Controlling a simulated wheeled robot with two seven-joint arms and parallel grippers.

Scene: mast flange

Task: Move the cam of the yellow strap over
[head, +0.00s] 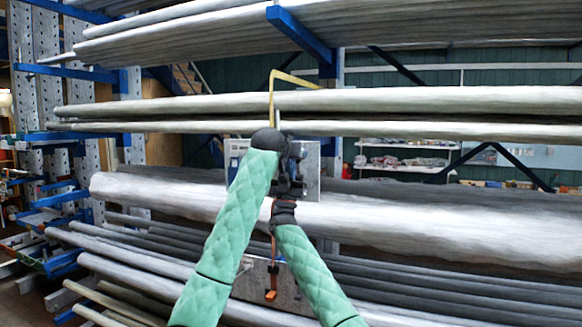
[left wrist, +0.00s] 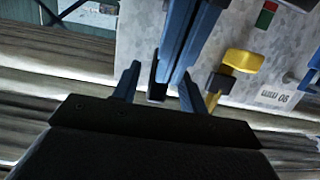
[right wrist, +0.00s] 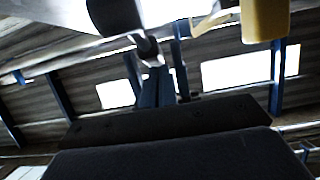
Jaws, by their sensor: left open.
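The yellow strap (head: 272,95) rises from behind my left gripper and bends right over the long tubes. Its yellow cam (left wrist: 238,66) sits on a grey metal plate (left wrist: 225,35), at right in the left wrist view. A yellow block also shows in the right wrist view (right wrist: 265,20). My left gripper (left wrist: 158,88) is open, beside the cam and apart from it. My right gripper (right wrist: 157,85) appears shut, its blue fingers side by side. Its fingers run close to the left gripper's fingertips. In the head view my arms hide the cam.
Long wrapped tubes (head: 420,101) lie across blue rack arms (head: 300,35) above and below. The upper plate (head: 308,163) stands close behind my grippers. Both grippers crowd the same small space.

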